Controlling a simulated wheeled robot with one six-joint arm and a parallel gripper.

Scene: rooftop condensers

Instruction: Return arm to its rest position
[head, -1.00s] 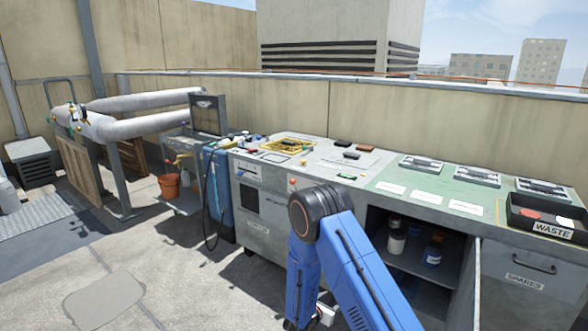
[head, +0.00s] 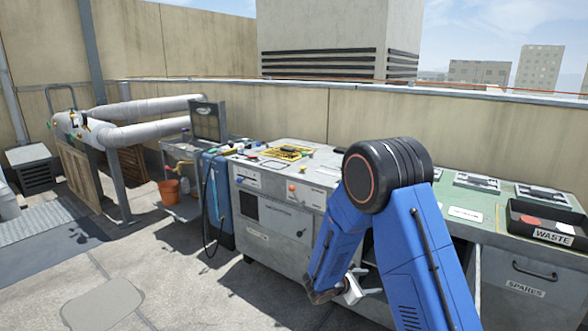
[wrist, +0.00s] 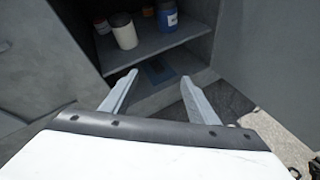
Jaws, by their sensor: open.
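My blue arm is folded in front of the workbench (head: 262,230), with its elbow raised high and the forearm hanging down. In the wrist view my gripper (wrist: 159,77) is open, its two grey fingers apart with nothing between them. It points toward the open cupboard (wrist: 165,52) under the bench, and the fingers appear short of the shelf. In the head view my white wrist (head: 350,290) shows low beside the arm, and the fingers are not clear there.
A white jar (wrist: 124,32) and a blue jar (wrist: 166,17) stand on the cupboard shelf. The waste tray (head: 515,222) sits on the bench's right end. The floor (head: 150,270) at front left is clear.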

